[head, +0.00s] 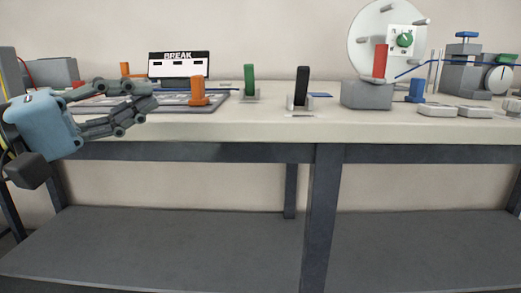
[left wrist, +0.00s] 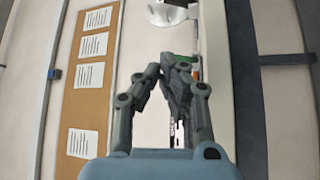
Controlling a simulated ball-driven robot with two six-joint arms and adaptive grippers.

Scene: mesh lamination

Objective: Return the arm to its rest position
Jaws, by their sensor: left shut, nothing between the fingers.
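My left gripper (head: 147,95) comes in from the left in the head view, in front of the left end of the table. Its dark fingers point right, level with the tabletop. In the left wrist view the fingers (left wrist: 167,66) come together at their tips, and nothing shows between them. The blue-grey wrist body (head: 44,125) is left of the table's front edge. My right gripper is in neither view.
The table (head: 270,125) holds an orange peg (head: 199,92), a green block (head: 249,79), a black block (head: 302,86) and a grey block (head: 367,95). A sign reading BREAK (head: 179,65) stands behind. A lower shelf (head: 170,240) is bare. A notice board (left wrist: 90,90) shows in the wrist view.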

